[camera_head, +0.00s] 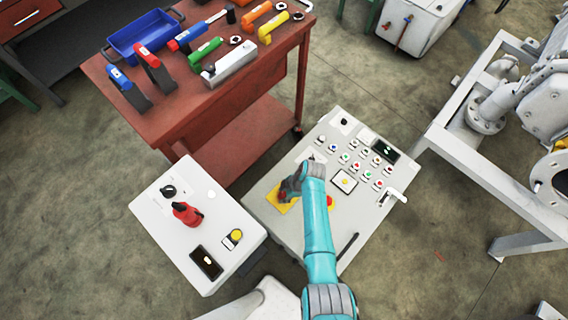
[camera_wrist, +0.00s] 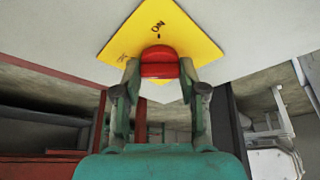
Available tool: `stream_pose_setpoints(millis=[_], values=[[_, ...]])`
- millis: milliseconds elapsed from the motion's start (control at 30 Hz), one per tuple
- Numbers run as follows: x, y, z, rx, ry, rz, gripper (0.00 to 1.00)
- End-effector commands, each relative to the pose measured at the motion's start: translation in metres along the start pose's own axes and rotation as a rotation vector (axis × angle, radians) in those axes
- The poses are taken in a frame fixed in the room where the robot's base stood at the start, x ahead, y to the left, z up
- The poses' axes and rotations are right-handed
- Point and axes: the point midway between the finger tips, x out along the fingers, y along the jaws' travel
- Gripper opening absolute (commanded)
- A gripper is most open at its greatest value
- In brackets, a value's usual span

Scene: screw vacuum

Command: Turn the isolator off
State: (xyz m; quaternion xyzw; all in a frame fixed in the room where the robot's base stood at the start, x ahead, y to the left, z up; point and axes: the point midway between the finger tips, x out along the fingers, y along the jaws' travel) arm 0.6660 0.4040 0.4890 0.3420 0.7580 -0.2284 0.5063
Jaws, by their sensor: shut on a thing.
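The isolator is a red knob (camera_wrist: 160,63) on a yellow plate (camera_wrist: 185,30) fixed to the grey panel. The plate has "ON" printed above the knob and a second, unclear marking to the left. My gripper (camera_wrist: 160,70) has one finger on each side of the knob and is shut on it. In the head view my gripper (camera_head: 287,190) is over the yellow plate (camera_head: 283,207) at the left side of the panel (camera_head: 262,222) and hides most of the knob. I cannot tell the knob's exact position.
A red button (camera_head: 329,202) sits right of my arm. Several small buttons and a white handle (camera_head: 397,195) are farther right. A white box (camera_head: 165,232) with a red handle (camera_head: 186,213) stands to the left. A red tool bench (camera_head: 190,120) stands behind.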

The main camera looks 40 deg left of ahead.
Motion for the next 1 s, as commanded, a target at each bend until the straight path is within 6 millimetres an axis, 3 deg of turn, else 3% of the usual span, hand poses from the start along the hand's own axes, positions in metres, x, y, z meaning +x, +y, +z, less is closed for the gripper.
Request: stream_pose_setpoints(millis=[233, 267, 333, 367, 767, 1000], values=[[0.0, 0.0, 0.001, 0.001, -0.003, 0.0, 0.07], [0.0, 0.0, 0.001, 0.001, -0.003, 0.0, 0.46], [0.0, 0.0, 0.001, 0.001, -0.002, 0.0, 0.64], [0.0, 0.0, 0.001, 0.001, -0.002, 0.0, 0.67], [-0.005, 0.0, 0.0, 0.001, -0.001, 0.001, 0.67], [-0.038, 0.001, 0.001, 0.001, -0.001, 0.005, 0.67]])
